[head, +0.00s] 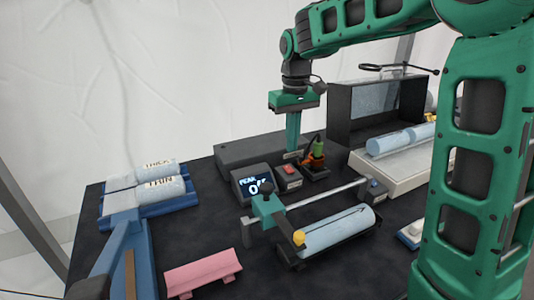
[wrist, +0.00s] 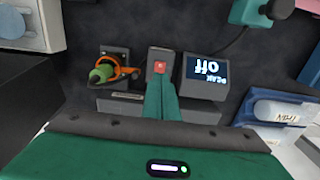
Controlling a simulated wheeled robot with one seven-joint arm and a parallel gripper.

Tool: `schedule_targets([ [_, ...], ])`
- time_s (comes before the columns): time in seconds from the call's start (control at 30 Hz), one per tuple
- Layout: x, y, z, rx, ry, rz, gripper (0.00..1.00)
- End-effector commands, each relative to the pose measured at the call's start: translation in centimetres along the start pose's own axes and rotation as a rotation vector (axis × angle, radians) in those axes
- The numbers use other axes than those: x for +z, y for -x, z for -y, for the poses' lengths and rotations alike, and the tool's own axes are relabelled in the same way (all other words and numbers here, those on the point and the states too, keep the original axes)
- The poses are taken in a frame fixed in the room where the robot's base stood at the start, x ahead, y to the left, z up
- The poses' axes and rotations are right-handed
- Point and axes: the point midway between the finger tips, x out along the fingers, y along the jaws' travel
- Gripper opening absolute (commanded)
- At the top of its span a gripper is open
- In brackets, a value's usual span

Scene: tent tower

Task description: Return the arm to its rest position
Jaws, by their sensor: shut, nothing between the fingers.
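My gripper (head: 292,148) hangs from my green arm, pointing down, over the back of the dark table. Its two green fingers are shut together with nothing between them. In the wrist view the fingertips (wrist: 161,82) show in front of a small box with a red button (wrist: 160,67). In the head view that red-button box (head: 288,175) sits just below and in front of the fingers. I cannot tell the exact gap between them. My upper arm reaches across the top of the head view from the right.
A display (head: 256,184) reading PEAK stands left of the button; it reads off in the wrist view. An orange-and-green plug (head: 316,154) is at right. A clamped blue-white roll (head: 338,230), a dark open box (head: 376,108), labelled rolls (head: 158,190) and a pink block (head: 203,272) surround it.

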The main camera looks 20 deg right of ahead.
Motion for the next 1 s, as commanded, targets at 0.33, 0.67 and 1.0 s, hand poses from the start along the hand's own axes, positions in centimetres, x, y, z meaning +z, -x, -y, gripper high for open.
schedule_targets([
  [0.33, 7.5, 0.4, -5.1, 0.019, -0.168, -0.001, 0.0],
  [0.67, 24.0, -2.0, -10.6, 0.022, -0.508, 0.001, 0.0],
  [1.0, 35.0, -6.0, -10.1, -0.006, -0.732, 0.005, 0.0],
])
